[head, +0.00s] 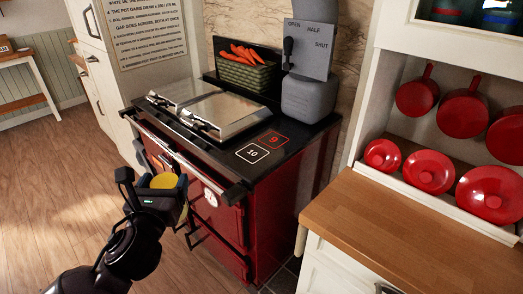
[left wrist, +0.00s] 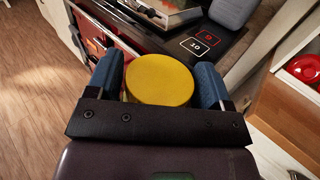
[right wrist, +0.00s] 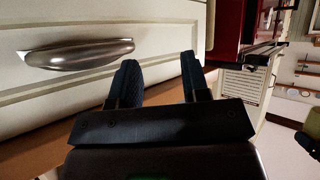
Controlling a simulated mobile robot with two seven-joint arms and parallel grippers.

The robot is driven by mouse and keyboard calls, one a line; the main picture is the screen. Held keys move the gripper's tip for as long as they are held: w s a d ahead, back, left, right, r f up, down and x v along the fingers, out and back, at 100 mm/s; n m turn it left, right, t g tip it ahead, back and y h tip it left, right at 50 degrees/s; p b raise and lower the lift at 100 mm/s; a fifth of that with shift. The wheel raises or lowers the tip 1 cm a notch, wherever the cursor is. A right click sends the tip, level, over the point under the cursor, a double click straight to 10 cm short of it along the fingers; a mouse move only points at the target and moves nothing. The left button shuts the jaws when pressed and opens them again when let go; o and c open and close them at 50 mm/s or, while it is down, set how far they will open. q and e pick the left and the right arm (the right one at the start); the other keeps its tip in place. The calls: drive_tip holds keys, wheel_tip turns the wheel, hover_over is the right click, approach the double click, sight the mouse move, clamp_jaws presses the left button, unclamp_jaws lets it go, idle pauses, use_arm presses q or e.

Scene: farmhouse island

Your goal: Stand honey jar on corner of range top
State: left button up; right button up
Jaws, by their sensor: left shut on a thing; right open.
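The honey jar shows as a round yellow lid (head: 164,181) between the fingers of my left gripper (head: 158,184) in the head view. The lid also fills the space between the blue pads in the left wrist view (left wrist: 160,79); the jar's body below is hidden. My left gripper is shut on the jar and holds it in front of the red range, apart from it. The black range top (head: 310,140) has a free near-right corner with squares marked 10 (head: 252,153) and 9 (head: 273,140). My right gripper (right wrist: 160,72) is open and empty near a cream drawer.
Two silver hob lids (head: 210,107) cover the left of the range top. A green basket of carrots (head: 243,72) and a grey hood pipe (head: 309,95) stand at its back. A front rail (head: 190,160) runs along the range. A wooden counter (head: 420,225) is at right.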

use_arm(q)
drive_tip(key=w+d+r+m+g+h+b, duration=0.2)
drive_tip(key=w+d+r+m+h+b, duration=0.45)
drive_tip(key=w+d+r, duration=0.9)
drive_tip(key=w+d+r+g+h+b, duration=0.1)
drive_tip(key=w+d+h+b, duration=0.15)
drive_tip(key=w, duration=0.35)
drive_tip(key=w+d+h+b, duration=0.1)
drive_tip(key=w+d+b, duration=0.25)
drive_tip(key=w, duration=0.25)
drive_tip(key=w+a+f, duration=0.4)
drive_tip(key=w, duration=0.3)
wheel_tip(320, 180, down, 15)
drive_tip(key=b, duration=0.3)
drive_tip(key=shift+s+d+f+g+b, duration=0.2)
drive_tip(key=shift+s+d+g+b, duration=0.05)
drive_tip(key=shift+s+g+b, duration=0.2)
use_arm(e)
wheel_tip(320, 180, down, 16)
drive_tip(key=s+g, duration=0.1)
drive_tip(key=shift+a+g, duration=0.15)
drive_tip(key=shift+g, duration=0.15)
